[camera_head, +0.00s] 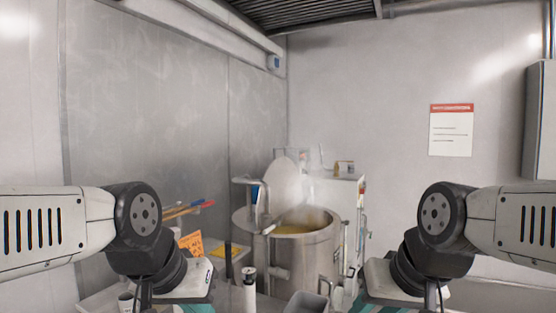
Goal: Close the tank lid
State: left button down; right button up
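The metal tank (308,262) stands ahead, right of the middle of the picture. Its mouth is partly uncovered, showing a yellowish liquid (296,228) with steam above it. The pale round lid (283,184) stands raised at the tank's back left, tilted up. My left gripper (190,284) is at the lower left and my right gripper (388,284) at the lower right. Both are nearer to me than the tank and apart from it and the lid. Their fingertips cannot be made out at the bottom edge.
A white cabinet (345,190) with small items on top stands behind the tank. An orange sign (192,244) and long-handled tools (188,209) are to the left. A white cylinder with a black top (250,292) and a grey container (306,304) are in front.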

aim_at(259, 203)
jog(key=i+l, duration=0.1)
jog(key=l, duration=0.25)
jog(key=l+u, duration=0.1)
jog(key=l, duration=0.25)
jog(key=i+l, duration=0.15)
jog(key=l, duration=0.2)
jog(key=i+l+u, duration=0.1)
jog(key=i+l, duration=0.2)
jog(key=i+l+u, duration=0.1)
jog(key=i+l, duration=0.2)
jog(key=l, duration=0.15)
jog(key=i+l+u, duration=0.1)
jog(key=i+l, duration=0.15)
jog(key=l, duration=0.2)
jog(key=i+l+u, duration=0.1)
jog(key=i+l, duration=0.15)
jog(key=l, duration=0.15)
